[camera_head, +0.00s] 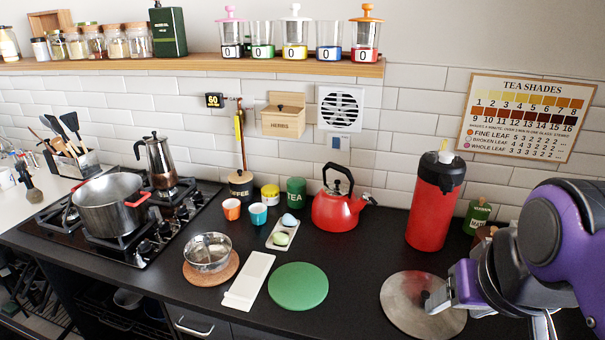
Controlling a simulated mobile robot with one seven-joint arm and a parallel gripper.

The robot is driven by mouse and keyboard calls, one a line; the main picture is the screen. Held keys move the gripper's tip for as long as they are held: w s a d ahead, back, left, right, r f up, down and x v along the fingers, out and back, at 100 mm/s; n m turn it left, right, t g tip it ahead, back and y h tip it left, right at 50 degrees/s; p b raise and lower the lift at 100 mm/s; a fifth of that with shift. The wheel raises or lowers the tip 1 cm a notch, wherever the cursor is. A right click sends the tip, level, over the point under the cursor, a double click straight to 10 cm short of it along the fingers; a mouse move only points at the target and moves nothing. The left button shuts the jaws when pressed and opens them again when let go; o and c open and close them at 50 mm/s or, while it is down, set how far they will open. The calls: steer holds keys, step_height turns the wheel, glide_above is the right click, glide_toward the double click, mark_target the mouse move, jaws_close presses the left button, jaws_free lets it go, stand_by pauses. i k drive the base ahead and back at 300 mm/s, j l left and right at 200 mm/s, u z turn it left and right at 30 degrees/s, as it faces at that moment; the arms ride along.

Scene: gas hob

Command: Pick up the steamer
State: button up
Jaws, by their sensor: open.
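I cannot tell for sure which thing is the steamer. A small shiny metal bowl or basket (208,252) sits on a round cork mat (201,276) on the counter, left of the middle. A large steel pot with red handles (110,204) stands on the hob. My gripper (438,297) is at the lower right, apart from both, over or beside a flat round metal disc (405,309). My gripper is open, and no object shows in it. Whether it touches the disc is unclear.
A green round mat (298,287) and a white board (249,281) lie at the front middle. A red kettle (336,211) and a tall red flask (428,215) stand behind. Two small cups (258,215) stand near the bowl. A moka pot (158,163) is on the gas hob (146,249).

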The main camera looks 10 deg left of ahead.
mark_target(209, 253)
steer(key=u, duration=0.45)
steer(key=k+j+u, duration=0.1)
steer(key=u, duration=0.3)
steer(key=k+u, duration=0.1)
steer(key=u, duration=0.35)
steer(key=j+z, duration=0.1)
steer(key=z, duration=0.2)
steer(key=i+j+z, duration=0.15)
steer(key=j+z, duration=0.2)
steer(key=i+j+z, duration=0.15)
steer(key=z, duration=0.2)
steer(key=i+j+z, duration=0.1)
steer(key=j+z, duration=0.15)
steer(key=j, duration=0.7)
steer(key=i+j+z, duration=0.1)
steer(key=j, duration=1.55)
steer(key=i+z, duration=0.05)
